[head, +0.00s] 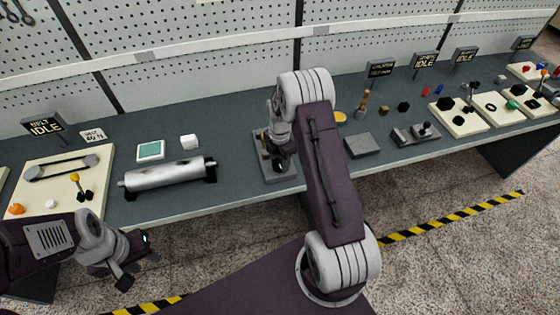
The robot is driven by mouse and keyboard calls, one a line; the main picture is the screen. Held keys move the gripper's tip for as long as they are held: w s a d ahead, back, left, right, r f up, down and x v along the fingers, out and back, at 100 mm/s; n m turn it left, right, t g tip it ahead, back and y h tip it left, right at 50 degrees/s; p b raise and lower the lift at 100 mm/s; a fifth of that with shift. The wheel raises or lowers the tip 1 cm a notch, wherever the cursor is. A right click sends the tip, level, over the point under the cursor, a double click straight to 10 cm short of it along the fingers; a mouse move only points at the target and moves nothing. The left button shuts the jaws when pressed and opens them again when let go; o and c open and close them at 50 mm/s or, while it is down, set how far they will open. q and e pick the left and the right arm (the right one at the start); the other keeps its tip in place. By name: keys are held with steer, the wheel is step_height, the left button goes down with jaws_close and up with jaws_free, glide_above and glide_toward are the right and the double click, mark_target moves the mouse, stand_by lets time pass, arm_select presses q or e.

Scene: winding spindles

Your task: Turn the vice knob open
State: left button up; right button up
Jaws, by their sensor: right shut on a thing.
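The grey vice (264,168) stands on the dark bench near its front edge, left of my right forearm. My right gripper (279,160) reaches down over the vice and is shut on its knob; the knob itself is mostly hidden by the gripper and wrist. How far the vice jaws stand apart cannot be made out. My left gripper (137,264) is open and empty, low in front of the bench at the left, away from the vice.
A metal roller (165,174) on black supports lies left of the vice. A cream belt board (45,190) is further left. A grey block (362,145) and a dark fixture (416,134) stand to the right. A pegboard wall (210,50) closes the back.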

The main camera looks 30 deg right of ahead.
mark_target(279, 163)
steer(key=shift+s+a+f, duration=0.1)
steer(key=shift+s+f, duration=0.05)
steer(key=shift+s, duration=0.05)
steer(key=o, duration=1.4)
steer(key=shift+w, duration=0.15)
steer(key=shift+r, duration=0.45)
step_height(279, 163, up, 8)
steer(key=shift+r+b, duration=0.2)
steer(key=shift+b, duration=0.15)
